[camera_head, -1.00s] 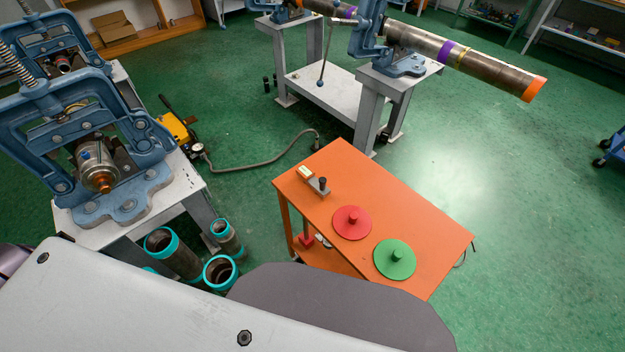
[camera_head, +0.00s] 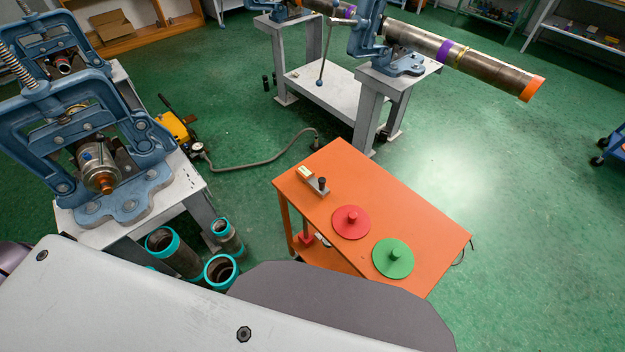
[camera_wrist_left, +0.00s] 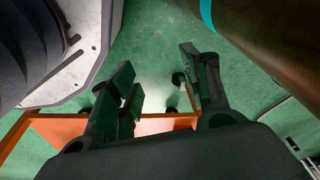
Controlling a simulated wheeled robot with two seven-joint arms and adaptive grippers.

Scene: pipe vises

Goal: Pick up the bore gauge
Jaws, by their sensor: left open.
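What looks like the bore gauge (camera_head: 315,183), a small grey bar with a pale end and a black knob, lies near the left edge of the orange table (camera_head: 420,220) in the head view. I cannot make it out in the left wrist view. My left gripper (camera_wrist_left: 157,62) shows only in the left wrist view, with its two dark fingers spread and nothing between them. It is apart from the gauge. Part of an orange surface (camera_wrist_left: 60,130) shows behind the fingers. My right gripper is in neither view.
A red disc (camera_head: 351,222) and a green disc (camera_head: 393,258) lie on the table. Teal-rimmed pipes (camera_head: 221,271) stand left of it, below a blue vise (camera_head: 125,205). A brown pipe (camera_wrist_left: 270,35) passes close by in the left wrist view. Green floor is free at right.

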